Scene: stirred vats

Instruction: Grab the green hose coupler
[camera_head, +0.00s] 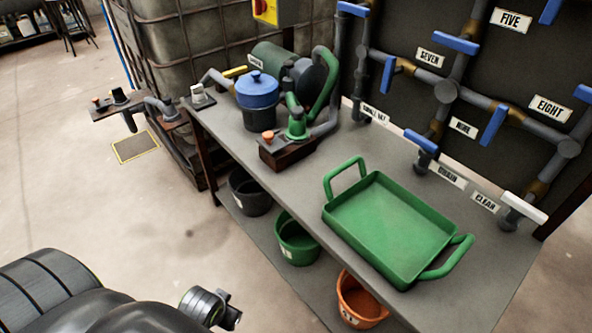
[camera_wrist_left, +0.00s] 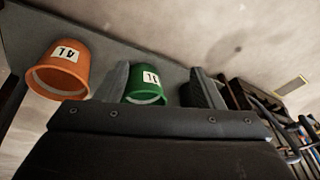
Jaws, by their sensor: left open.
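The green hose coupler (camera_head: 297,124) stands upright on a dark brown block on the bench, with a green hose curving behind it. It does not show in the left wrist view. My left gripper (camera_head: 228,310) is low at the bottom of the head view, in front of the bench and well apart from the coupler. In the left wrist view its two fingers (camera_wrist_left: 159,72) are spread, with nothing held between them. My right gripper is not in view.
A green tray (camera_head: 335,213) with raised handles sits on the bench right of the coupler. A blue-lidded pot (camera_head: 257,92) stands left of it. Pipes with blue valve handles (camera_head: 352,9) rise behind. Below are a green bucket (camera_head: 296,250), an orange bucket (camera_head: 358,308) and a dark bucket (camera_head: 250,195).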

